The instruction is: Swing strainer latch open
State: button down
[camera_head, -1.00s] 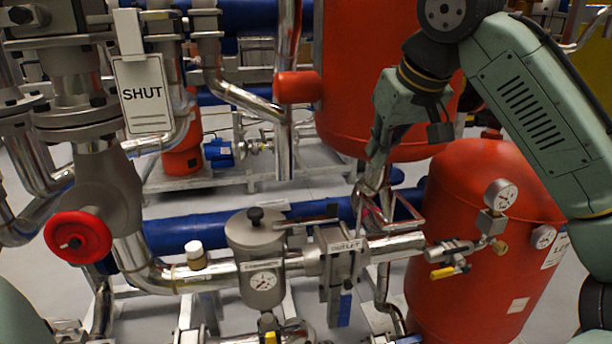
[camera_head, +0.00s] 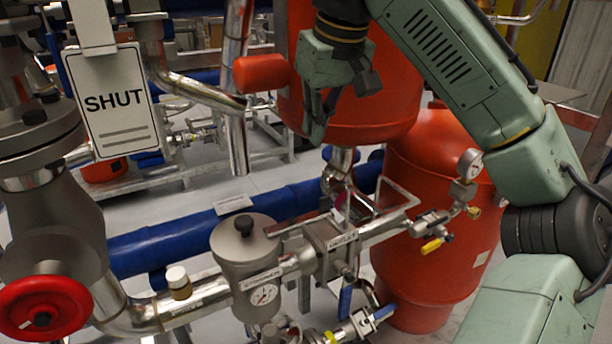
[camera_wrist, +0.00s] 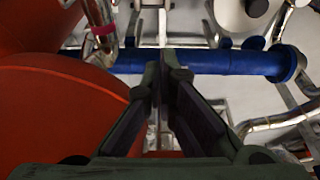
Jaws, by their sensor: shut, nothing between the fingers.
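The strainer (camera_head: 248,270) is a grey metal pot with a round lid, a dark knob on top and a dial gauge on its front. A flat bar (camera_head: 300,222) runs from beside the lid towards the outlet block; I cannot tell whether it is the latch. My gripper (camera_head: 316,132) is shut and empty, pointing down above and to the right of the strainer, apart from it. In the wrist view my gripper's fingers (camera_wrist: 166,68) are close together, with nothing held. The strainer's lid is not clearly identifiable there.
A blue pipe (camera_head: 180,238) runs behind the strainer. Red tanks (camera_head: 425,190) stand right and behind, near my arm. A red handwheel (camera_head: 45,308) and a SHUT sign (camera_head: 110,103) are at left. The outlet block (camera_head: 335,250) adjoins the strainer, with a blue-handled valve below.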

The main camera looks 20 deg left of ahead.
jog(key=shift+d, duration=0.1)
notch_tip(320, 180, down, 10)
jog(key=p, duration=0.1)
jog(key=shift+s+d+r+p, duration=0.2)
jog(key=shift+r+p, duration=0.05)
jog(key=shift+p, duration=0.05)
dwell(0.5)
jog(key=shift+s, duration=0.15)
jog(key=shift+r, duration=0.1)
